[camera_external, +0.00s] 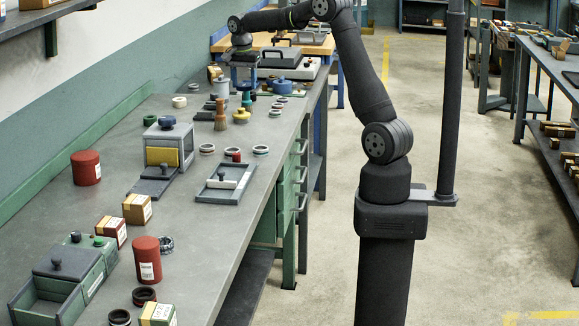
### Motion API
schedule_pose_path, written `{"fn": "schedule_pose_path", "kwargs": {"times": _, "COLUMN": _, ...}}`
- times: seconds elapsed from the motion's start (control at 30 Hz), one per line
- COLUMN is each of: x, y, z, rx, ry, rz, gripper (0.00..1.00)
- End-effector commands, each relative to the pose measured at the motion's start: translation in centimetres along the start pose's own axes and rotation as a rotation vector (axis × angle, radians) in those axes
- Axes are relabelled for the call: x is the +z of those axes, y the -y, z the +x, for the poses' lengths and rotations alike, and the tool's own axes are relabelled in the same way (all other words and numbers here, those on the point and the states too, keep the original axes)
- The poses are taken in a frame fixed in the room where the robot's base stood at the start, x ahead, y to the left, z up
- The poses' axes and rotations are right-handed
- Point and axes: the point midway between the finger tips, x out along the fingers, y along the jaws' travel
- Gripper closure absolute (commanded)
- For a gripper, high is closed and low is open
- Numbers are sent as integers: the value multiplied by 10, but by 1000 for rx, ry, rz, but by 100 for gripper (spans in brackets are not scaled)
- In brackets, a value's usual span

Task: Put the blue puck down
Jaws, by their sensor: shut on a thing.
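My gripper (244,76) points down over the far end of the grey bench (215,210). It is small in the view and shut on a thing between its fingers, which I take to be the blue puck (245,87). The puck is small and partly hidden, and I cannot tell whether it touches anything below. A wider blue lidded piece (283,87) stands on the bench to the right of my gripper.
A grey box with a yellow panel (163,157), a flat tray (225,184), red cylinders (147,260) and a green box (87,268) are nearer. Bare bench lies between the clusters.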

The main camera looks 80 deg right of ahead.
Motion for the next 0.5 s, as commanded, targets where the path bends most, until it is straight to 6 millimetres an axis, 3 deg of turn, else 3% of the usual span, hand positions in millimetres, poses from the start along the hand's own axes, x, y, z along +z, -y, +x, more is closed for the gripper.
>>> {"fn": "schedule_pose_path", "kwargs": {"times": 0.1, "x": 5, "y": 0, "z": 23, "rx": 2, "ry": 2, "rz": -2, "gripper": 73}}
{"fn": "schedule_pose_path", "kwargs": {"times": 0.3, "x": 10, "y": 2, "z": 47, "rx": 1, "ry": 1, "rz": -3, "gripper": 73}}
{"fn": "schedule_pose_path", "kwargs": {"times": 0.5, "x": 33, "y": 25, "z": 66, "rx": 2, "ry": 1, "rz": -7, "gripper": 73}}
